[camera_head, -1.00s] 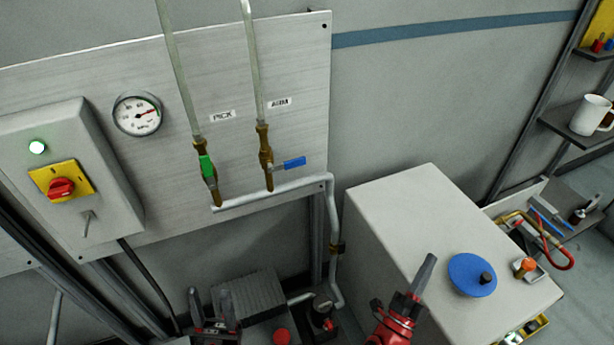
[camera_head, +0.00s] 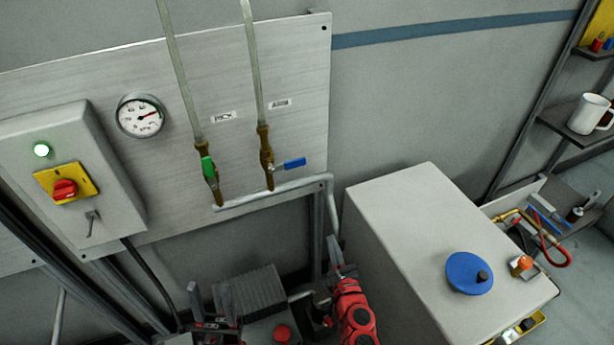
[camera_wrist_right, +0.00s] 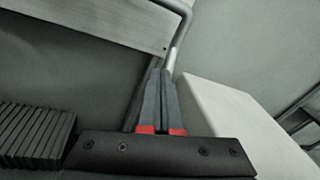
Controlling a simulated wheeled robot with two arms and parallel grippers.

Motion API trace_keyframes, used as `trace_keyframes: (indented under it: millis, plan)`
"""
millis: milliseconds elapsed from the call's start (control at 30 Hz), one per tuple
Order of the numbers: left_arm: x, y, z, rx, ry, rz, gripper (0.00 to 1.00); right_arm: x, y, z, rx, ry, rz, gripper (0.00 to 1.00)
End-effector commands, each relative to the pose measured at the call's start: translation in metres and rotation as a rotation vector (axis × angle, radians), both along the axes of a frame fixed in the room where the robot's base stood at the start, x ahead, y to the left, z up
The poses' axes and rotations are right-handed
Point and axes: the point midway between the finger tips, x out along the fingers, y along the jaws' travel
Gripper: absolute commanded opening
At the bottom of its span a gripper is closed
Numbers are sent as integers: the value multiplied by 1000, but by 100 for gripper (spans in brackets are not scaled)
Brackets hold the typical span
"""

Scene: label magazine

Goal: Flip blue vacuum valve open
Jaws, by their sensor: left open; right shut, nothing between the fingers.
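The blue valve handle (camera_head: 294,163) sticks out sideways to the right from its brass valve body (camera_head: 266,156), under the right-hand of two clear tubes on the metal panel. The green valve handle (camera_head: 208,168) on the left-hand line lies along its pipe. My right gripper (camera_head: 334,243) is shut and empty, below and to the right of the blue handle, clearly apart from it. In the right wrist view its fingers (camera_wrist_right: 159,95) are together and point up toward the grey pipe; no valve shows there. My left gripper (camera_head: 212,298) is open and empty at the lower left, below the panel.
A grey pipe (camera_head: 331,205) runs along the panel's lower edge and down its right side. A white cabinet (camera_head: 405,215) with a blue disc (camera_head: 468,273) stands at right. A switch box (camera_head: 65,170) and gauge (camera_head: 140,116) are at left. Space before the blue handle looks clear.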

Motion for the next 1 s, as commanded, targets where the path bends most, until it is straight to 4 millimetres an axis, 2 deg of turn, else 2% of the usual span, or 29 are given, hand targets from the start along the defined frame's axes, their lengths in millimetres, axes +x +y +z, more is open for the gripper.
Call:
trace_keyframes:
  millis: [33, 200, 333, 500, 800, 1000]
  plan:
    - [0, 0, 2, 0, 0, 0, 50, 1, 8, 17, 77, -29, 33, 0]
    - [0, 0, 3, 0, 0, 0, 50, -2, 32, 68, 278, -124, 153, 0]
    - [0, 0, 4, 0, 0, 0, 50, -6, 39, 92, 359, -171, 208, 0]
    - [0, 0, 4, 0, 0, 0, 50, -8, 43, 103, 393, -192, 234, 0]
    - [0, 0, 4, 0, 0, 0, 50, -8, 43, 103, 392, -191, 234, 0]
    - [0, 0, 8, 0, 0, 0, 50, 7, 50, 109, 390, -193, 238, 0]
